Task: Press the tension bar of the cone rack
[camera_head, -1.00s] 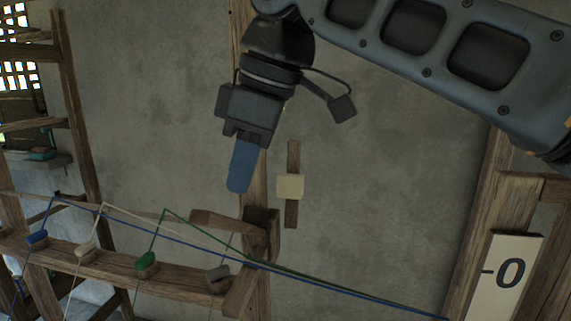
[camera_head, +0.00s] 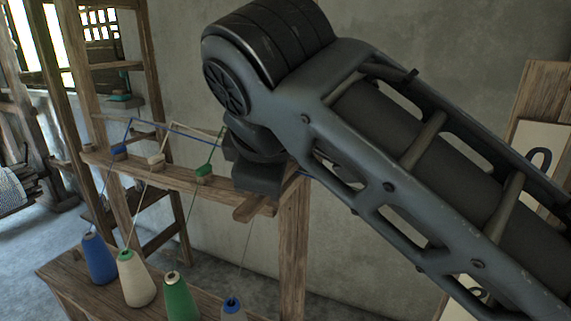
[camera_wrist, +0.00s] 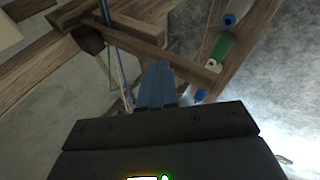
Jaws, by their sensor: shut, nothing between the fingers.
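The cone rack is a wooden frame with a rail (camera_head: 180,178) carrying small blue, cream and green thread holders. My gripper (camera_wrist: 157,68) shows in the wrist view with its blue fingers shut together and empty. Their tips overlap the rack's wooden rail (camera_wrist: 190,72) in the picture; I cannot tell whether they touch. A short wooden bar (camera_wrist: 135,27), which looks like the tension bar, lies beyond the fingertips, near a dark block (camera_wrist: 89,40).
Blue (camera_head: 98,260), cream (camera_head: 137,280), green (camera_head: 180,300) and grey cones stand on the lower shelf (camera_head: 65,275). Threads run up from them to the rail. A wooden post (camera_head: 293,245) supports the rack's right end. A grey wall stands behind.

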